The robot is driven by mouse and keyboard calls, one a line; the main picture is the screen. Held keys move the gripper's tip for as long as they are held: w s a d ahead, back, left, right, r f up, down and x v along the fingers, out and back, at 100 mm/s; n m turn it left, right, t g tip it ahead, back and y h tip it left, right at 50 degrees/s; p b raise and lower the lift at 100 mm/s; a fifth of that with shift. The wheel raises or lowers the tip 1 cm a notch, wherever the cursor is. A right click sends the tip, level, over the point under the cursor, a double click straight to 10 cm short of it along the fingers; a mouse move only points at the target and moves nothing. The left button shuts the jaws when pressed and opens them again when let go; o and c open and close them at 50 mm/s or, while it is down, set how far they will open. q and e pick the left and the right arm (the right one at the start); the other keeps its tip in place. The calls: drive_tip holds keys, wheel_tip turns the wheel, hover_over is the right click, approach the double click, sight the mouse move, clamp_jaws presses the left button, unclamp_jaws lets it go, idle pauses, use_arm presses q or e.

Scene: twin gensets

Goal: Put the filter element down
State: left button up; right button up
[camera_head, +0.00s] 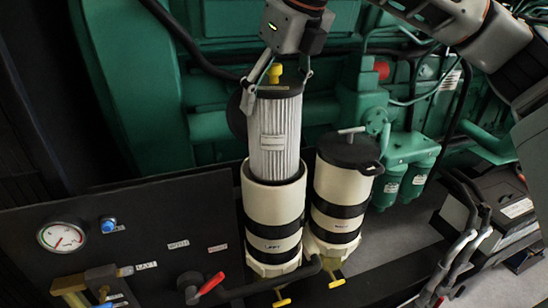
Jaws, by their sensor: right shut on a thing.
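The filter element (272,135) is a white pleated cylinder with a dark top cap, a yellow knob (275,72) and a small label. It stands roughly upright. Its lower end is hidden inside the open mouth of the left cream filter housing (258,208), which has black bands. I cannot tell whether it touches the bottom. My right gripper (276,84) comes down from the top, its fingers on either side of the element's top, shut on it. My left gripper is not in view.
The right filter housing (337,190) stands close beside, closed by a black lid (350,150) with a T-handle. The green engine (120,75) is behind. A dark panel (150,225) with a gauge (62,237) is at left. A battery (500,205) and cables are at right.

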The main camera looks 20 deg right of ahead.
sight(273, 163)
wheel_tip(273, 163, down, 14)
idle(0.6)
drive_tip(key=shift+f+b, duration=0.3)
drive_tip(key=shift+f, duration=0.1)
drive_tip(key=shift+s+f, duration=0.1)
drive_tip(key=shift+f, duration=0.1)
drive_tip(key=o, duration=1.9)
drive_tip(key=shift+f, duration=0.1)
drive_tip(key=shift+o, duration=0.6)
drive_tip(key=shift+f, duration=0.1)
